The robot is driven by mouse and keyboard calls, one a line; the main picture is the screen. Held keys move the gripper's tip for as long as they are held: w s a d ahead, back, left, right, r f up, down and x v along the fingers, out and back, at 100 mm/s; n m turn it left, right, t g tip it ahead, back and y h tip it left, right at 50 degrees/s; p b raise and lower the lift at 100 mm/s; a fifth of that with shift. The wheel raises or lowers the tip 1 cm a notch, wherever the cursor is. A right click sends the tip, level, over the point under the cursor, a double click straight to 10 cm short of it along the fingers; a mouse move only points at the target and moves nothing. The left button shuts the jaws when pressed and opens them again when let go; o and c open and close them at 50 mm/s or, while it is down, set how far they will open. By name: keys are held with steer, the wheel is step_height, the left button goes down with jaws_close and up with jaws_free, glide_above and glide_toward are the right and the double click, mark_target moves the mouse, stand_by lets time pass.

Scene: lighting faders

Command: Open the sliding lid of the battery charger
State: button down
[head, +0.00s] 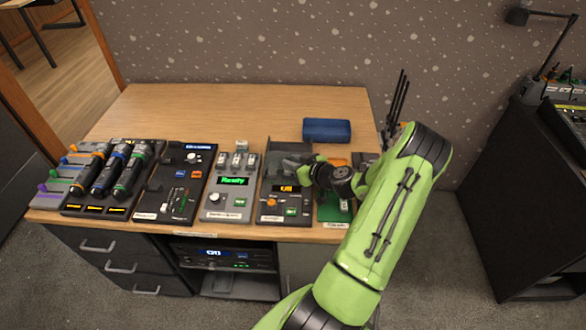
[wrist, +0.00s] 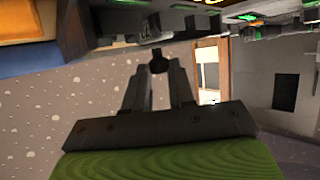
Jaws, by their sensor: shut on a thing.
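The device under my gripper, seemingly the battery charger (head: 285,207), is a dark box with a small orange display, an orange knob and a green button. A grey, smoky lid (head: 287,150) lies over its back part. My gripper (head: 305,171) reaches in from the right at the charger's right edge. In the wrist view my gripper (wrist: 158,68) is closed on a small round black knob (wrist: 158,61) between its fingertips. The knob appears to belong to the lid, but its join is hidden. I cannot tell how far the lid stands open.
Left of the charger stand a grey device with a green display (head: 232,182), a dark device (head: 175,185) and a microphone rack (head: 95,205). A green-and-orange item (head: 335,208) sits close on the right, partly behind my arm. A blue case (head: 326,130) lies behind. The back left tabletop (head: 190,110) is clear.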

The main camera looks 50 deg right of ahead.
mark_target(295, 153)
steer(key=w+d, duration=0.1)
steer(key=d, duration=0.1)
steer(key=w+d+b, duration=0.1)
steer(key=w+d, duration=0.1)
steer(key=w+d+b, duration=0.1)
steer(key=d, duration=0.1)
steer(key=shift+w, duration=0.35)
steer(key=c, duration=0.9)
jaws_free()
steer(key=shift+c, duration=0.2)
steer(key=p+v, duration=0.1)
steer(key=v, duration=1.4)
steer(key=shift+s+r+p, duration=0.3)
steer(key=shift+a, duration=0.1)
